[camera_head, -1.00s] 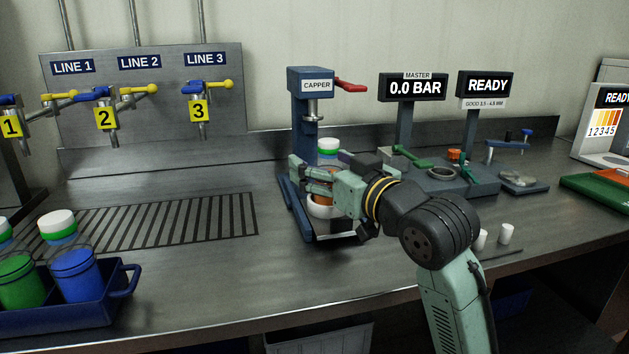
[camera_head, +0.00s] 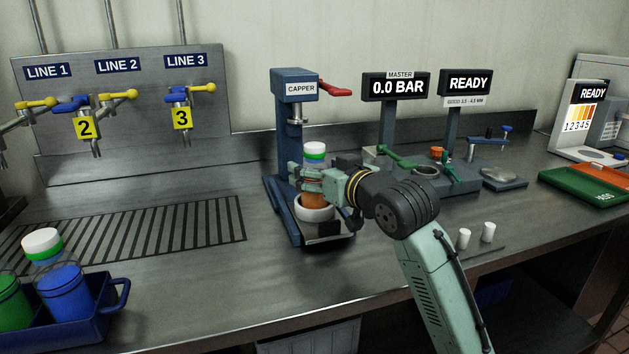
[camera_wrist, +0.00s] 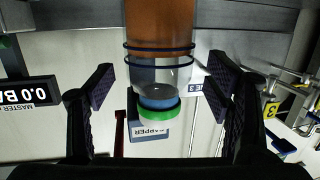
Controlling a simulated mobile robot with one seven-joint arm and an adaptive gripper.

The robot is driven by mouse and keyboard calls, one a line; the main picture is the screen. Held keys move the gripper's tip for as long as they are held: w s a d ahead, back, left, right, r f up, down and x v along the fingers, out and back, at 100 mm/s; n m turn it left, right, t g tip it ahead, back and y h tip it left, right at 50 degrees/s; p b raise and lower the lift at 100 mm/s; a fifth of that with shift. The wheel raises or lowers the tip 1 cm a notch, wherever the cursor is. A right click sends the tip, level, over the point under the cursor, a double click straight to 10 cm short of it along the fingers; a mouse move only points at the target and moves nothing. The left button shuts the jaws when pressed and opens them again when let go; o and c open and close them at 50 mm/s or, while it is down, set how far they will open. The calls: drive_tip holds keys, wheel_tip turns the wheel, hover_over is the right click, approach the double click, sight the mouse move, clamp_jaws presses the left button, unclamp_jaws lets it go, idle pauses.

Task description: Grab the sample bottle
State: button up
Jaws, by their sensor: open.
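The sample bottle (camera_head: 313,187) stands in the round white holder at the foot of the capper (camera_head: 294,86). It has orange-brown contents, a clear upper part and a white cap with a green band. My gripper (camera_head: 300,180) is at the bottle's side, partly hiding its middle. In the wrist view the bottle (camera_wrist: 160,35) appears upside down, with dark rings around it, between my two open fingers (camera_wrist: 160,95). Gaps show between the bottle and both fingers.
The capper's column and red lever (camera_head: 336,89) rise close behind the bottle. A blue crate (camera_head: 100,318) with green and blue bottles is at lower left. Two small white cylinders (camera_head: 476,236) stand right of my arm.

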drive_tip(key=shift+x, duration=0.9)
drive_tip(key=shift+d, duration=0.1)
drive_tip(key=shift+c, duration=0.2)
drive_tip(key=c, duration=1.4)
drive_tip(key=shift+r, duration=0.1)
